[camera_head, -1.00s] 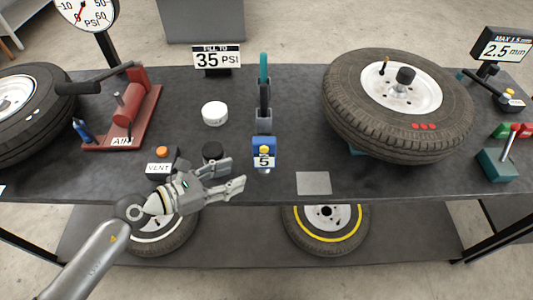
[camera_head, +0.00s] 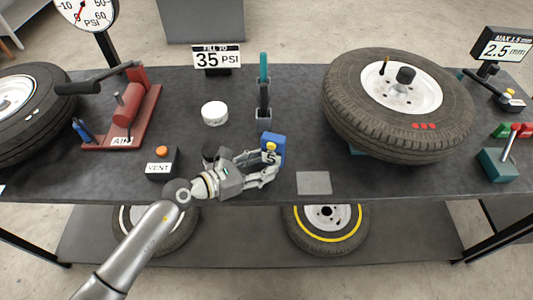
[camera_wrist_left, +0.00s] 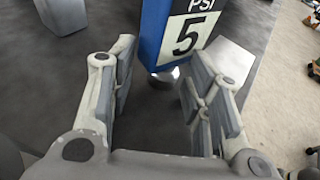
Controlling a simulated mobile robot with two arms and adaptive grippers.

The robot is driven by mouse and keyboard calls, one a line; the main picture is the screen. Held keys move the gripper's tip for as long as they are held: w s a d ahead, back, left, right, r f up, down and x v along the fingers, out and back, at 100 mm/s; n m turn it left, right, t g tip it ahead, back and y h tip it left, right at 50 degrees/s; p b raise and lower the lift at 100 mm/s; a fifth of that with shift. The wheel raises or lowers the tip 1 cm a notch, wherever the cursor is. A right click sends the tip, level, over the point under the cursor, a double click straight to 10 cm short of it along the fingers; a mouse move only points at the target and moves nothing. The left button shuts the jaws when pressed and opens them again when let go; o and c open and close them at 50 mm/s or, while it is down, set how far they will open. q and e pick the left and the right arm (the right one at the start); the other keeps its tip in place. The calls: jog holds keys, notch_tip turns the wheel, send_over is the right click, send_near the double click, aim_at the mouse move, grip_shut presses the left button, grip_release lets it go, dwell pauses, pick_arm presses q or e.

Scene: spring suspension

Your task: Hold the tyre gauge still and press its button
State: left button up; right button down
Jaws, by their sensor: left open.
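The gripper partly hides the gauge's lower part in the head view. My right gripper is not in view.
A black VENT box (camera_head: 161,163) with an orange button and a dark round piece (camera_head: 210,152) stand close to my left arm. A holder (camera_head: 263,113) stands behind the gauge. A large tyre (camera_head: 340,110) lies to the right. The grey square (camera_head: 314,183) is bare.

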pick_arm(q)
grip_shut()
dwell(0.7)
dwell(2.1)
